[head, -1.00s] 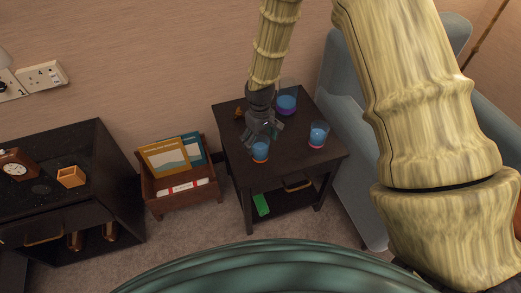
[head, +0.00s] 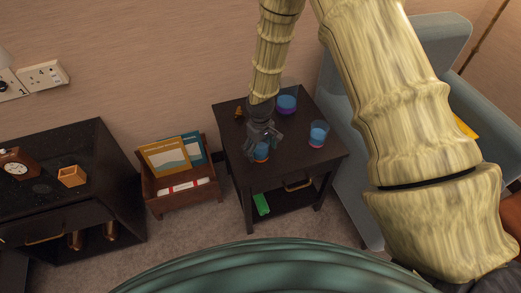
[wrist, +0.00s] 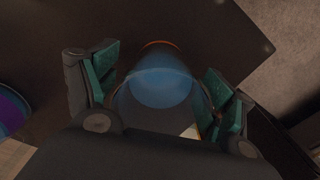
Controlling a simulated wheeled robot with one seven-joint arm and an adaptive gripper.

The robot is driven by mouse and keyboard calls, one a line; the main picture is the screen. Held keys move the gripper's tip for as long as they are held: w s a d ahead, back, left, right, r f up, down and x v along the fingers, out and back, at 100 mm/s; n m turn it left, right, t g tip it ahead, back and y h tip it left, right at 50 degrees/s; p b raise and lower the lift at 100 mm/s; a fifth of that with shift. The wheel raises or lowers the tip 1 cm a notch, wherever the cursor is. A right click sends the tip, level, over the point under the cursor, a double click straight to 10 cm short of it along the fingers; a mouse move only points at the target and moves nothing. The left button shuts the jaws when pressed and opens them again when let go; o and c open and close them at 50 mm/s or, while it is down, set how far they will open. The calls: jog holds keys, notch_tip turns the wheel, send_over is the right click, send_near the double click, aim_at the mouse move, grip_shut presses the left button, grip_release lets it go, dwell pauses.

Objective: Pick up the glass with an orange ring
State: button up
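The glass with an orange ring (head: 261,154) stands near the front edge of the small dark table (head: 237,167), with blue in it. My gripper (head: 262,148) is over it and hides its upper part in the head view. In the wrist view, the same glass (wrist: 160,88) lies between the two green-padded fingers of my gripper (wrist: 160,92). The fingers are apart, one on each side, and narrow gaps seem to show beside the glass. The orange ring shows at its far end.
A glass with a purple ring (head: 286,106) stands behind, and a glass with a pinkish ring (head: 318,134) to the right. A small orange-brown object (head: 239,113) is at the table's back left. A blue-grey armchair (head: 346,165) stands close on the right.

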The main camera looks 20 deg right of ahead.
jog(key=c, duration=1)
jog(key=shift+c, duration=0.2)
jog(key=shift+r, duration=0.2)
